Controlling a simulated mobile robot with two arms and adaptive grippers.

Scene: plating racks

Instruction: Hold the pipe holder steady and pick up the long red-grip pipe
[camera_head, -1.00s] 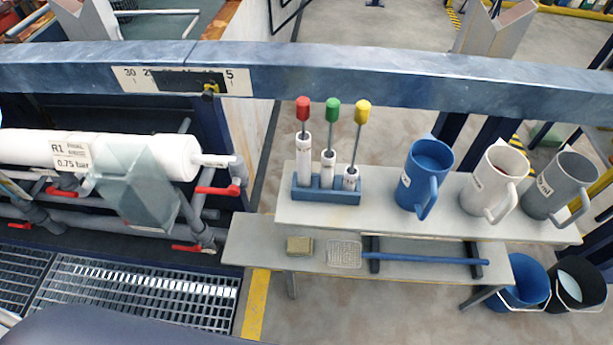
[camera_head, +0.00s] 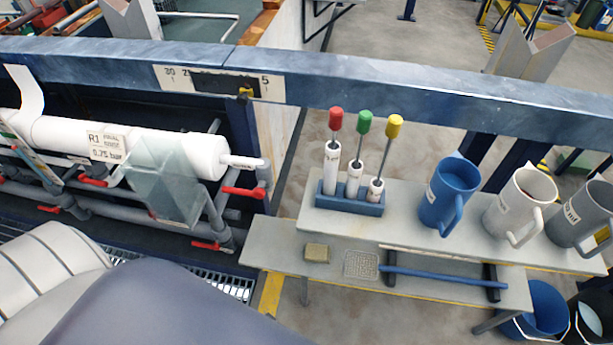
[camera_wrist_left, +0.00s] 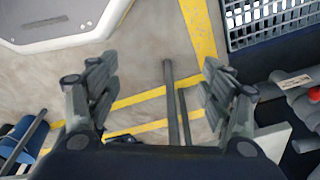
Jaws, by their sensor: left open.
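The pipe holder (camera_head: 347,204) is a blue block on the upper white bench shelf, with three white tubes upright in it. The red-grip pipe (camera_head: 336,119) stands in its left tube, the green-grip pipe (camera_head: 364,124) in the middle and the yellow-grip pipe (camera_head: 393,127) at the right. My left gripper (camera_wrist_left: 160,90) is open in the left wrist view, its two fingers wide apart over floor with yellow lines and thin dark bars. The holder and pipes cannot be made out in that view. My right gripper is not in view.
Blue (camera_head: 447,196), white (camera_head: 518,208) and grey (camera_head: 583,218) jugs stand right of the holder. A blue beam (camera_head: 400,88) crosses behind. The lower shelf (camera_head: 278,245) bears a sponge (camera_head: 316,252) and a blue-handled mesh tool (camera_head: 440,276).

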